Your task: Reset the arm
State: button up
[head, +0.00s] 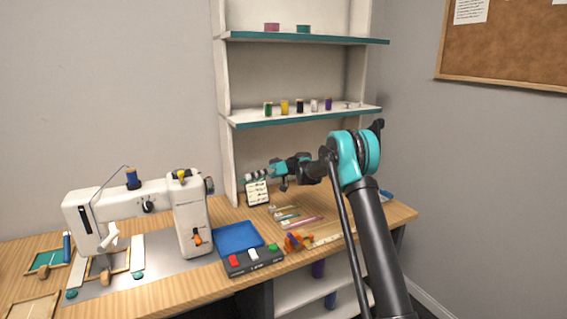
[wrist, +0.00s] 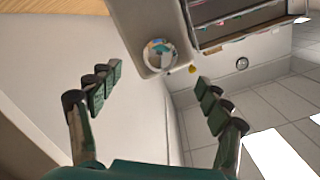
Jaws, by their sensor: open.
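My arm reaches from the lower right over the table in the head view. My gripper (head: 256,175) points left, in front of the shelf unit and above the table. In the wrist view my gripper (wrist: 158,80) has its two dark green, padded fingers spread wide apart. Nothing is between them, and no object is held. Beyond the fingers the wrist view shows a pale panel, a round shiny thing (wrist: 160,55) and a tiled floor (wrist: 270,120).
The table (head: 170,299) holds a white sewing machine (head: 190,220), a blue tray (head: 238,238), a box with coloured buttons (head: 253,261) and a small card (head: 257,192). The shelf unit (head: 300,119) behind carries several thread spools. Orange clips (head: 297,241) lie near the front edge.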

jog(key=s+d+f+m+t+h, duration=0.4)
jog(key=s+d+f+m+h, duration=0.1)
jog(key=s+d, duration=0.6)
jog(key=s+d+f+m+t+h, duration=0.4)
jog(key=s+d, duration=0.8)
jog(key=d, duration=0.3)
jog(key=s+d+f+m+t+h, duration=0.5)
jog(key=s+d+f+m, duration=0.3)
jog(key=s+d, duration=0.4)
jog(key=shift+d+f+m+h, duration=0.15)
jog(key=shift+d+m+h, duration=0.2)
jog(key=shift+d, duration=0.75)
